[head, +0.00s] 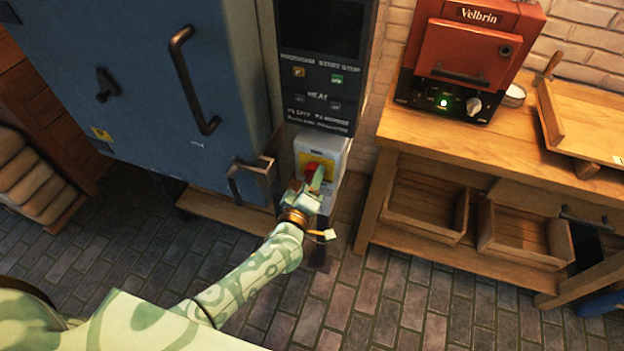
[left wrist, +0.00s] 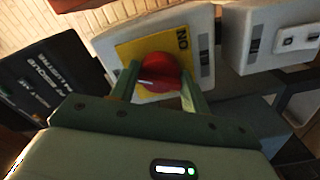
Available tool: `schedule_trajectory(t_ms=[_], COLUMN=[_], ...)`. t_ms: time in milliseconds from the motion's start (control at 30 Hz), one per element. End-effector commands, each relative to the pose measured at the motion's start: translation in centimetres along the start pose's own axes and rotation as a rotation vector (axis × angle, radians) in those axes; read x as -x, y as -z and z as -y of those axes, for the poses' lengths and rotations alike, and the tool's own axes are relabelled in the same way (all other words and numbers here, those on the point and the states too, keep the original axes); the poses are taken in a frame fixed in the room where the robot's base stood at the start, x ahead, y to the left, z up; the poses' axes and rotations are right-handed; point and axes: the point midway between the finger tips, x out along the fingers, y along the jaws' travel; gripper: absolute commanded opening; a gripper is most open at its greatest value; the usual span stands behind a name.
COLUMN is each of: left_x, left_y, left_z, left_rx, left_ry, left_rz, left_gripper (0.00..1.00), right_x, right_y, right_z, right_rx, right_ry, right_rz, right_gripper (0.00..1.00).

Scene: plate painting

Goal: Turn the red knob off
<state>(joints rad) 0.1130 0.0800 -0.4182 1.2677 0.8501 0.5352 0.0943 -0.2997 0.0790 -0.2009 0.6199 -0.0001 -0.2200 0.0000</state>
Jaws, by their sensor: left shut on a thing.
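The red knob (left wrist: 160,72) sits on a yellow plate (left wrist: 127,47) on a pale grey switch box (left wrist: 204,35). In the left wrist view the word "ON" shows on the plate beside the knob. My left gripper (left wrist: 160,80) is shut on the red knob, with one finger on each side of it. In the head view my left gripper (head: 314,178) reaches the switch box (head: 335,150), and the red knob (head: 311,168) is partly hidden behind its fingers. My right gripper is in neither view.
A large blue kiln (head: 150,100) with handles stands to the left. A dark control panel (head: 318,75) is above the switch box. A wooden bench (head: 440,135) with a small red oven (head: 470,55) and open drawers (head: 425,205) stands to the right. The brick floor (head: 380,290) in front is clear.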

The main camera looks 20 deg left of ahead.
Motion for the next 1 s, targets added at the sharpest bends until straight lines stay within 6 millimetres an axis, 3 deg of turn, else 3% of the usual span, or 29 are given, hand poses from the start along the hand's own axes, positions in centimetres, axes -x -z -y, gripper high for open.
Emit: schedule_trajectory(t_ms=[500, 1000], left_x=[0.06, 0.08], left_y=[0.00, 0.00], left_z=[0.06, 0.05], left_rx=[0.399, 0.517], left_ry=[0.002, 0.003], left_rz=[0.000, 0.000], left_gripper=[0.24, 0.24], right_x=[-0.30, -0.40], right_y=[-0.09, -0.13], right_z=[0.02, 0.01], right_rx=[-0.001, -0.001], right_ry=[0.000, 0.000], right_rz=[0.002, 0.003], right_gripper=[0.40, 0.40])
